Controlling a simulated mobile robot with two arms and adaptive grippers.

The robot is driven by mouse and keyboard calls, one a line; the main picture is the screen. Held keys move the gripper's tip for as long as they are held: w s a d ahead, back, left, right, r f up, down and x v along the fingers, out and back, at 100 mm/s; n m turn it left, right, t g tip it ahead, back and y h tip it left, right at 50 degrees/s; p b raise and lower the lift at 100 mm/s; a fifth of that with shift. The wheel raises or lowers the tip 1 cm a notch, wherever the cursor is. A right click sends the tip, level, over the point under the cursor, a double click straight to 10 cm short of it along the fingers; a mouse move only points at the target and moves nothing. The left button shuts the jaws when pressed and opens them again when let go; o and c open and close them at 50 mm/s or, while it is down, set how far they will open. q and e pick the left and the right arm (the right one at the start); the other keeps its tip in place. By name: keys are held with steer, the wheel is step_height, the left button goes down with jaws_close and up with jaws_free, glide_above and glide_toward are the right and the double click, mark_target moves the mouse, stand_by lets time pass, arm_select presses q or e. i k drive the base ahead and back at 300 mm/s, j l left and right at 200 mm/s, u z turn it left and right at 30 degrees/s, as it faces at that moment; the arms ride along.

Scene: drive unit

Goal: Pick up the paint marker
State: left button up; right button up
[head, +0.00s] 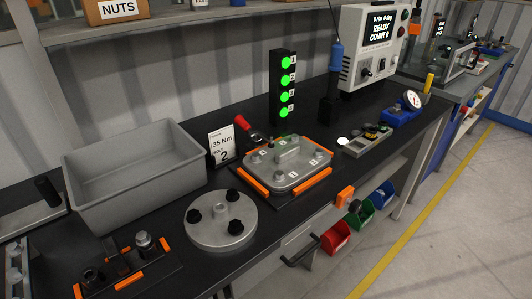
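A small upright yellow item (428,84) stands at the far right end of the black bench, just behind a round dial gauge. It may be the paint marker, but it is too small to be sure. Its lower part looks dark. Neither of my grippers is in view.
A dial gauge (412,99) is by a blue block (400,115), with a small parts tray (365,141) to the left. A lidded metal unit (288,165), a round plate with pegs (220,220) and a grey bin (135,175) occupy the bench. Floor is clear at right.

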mark_target(426, 91)
steer(key=i+l+z, duration=0.15)
steer(key=l, duration=0.25)
steer(key=i+l+z, duration=0.1)
steer(key=l, duration=0.3)
steer(key=i+l+z, duration=0.15)
steer(key=l, duration=0.25)
steer(key=i+l+z, duration=0.1)
steer(key=l, duration=0.25)
steer(key=u, duration=1.4)
steer(key=l+z, duration=0.1)
steer(key=z, duration=1.3)
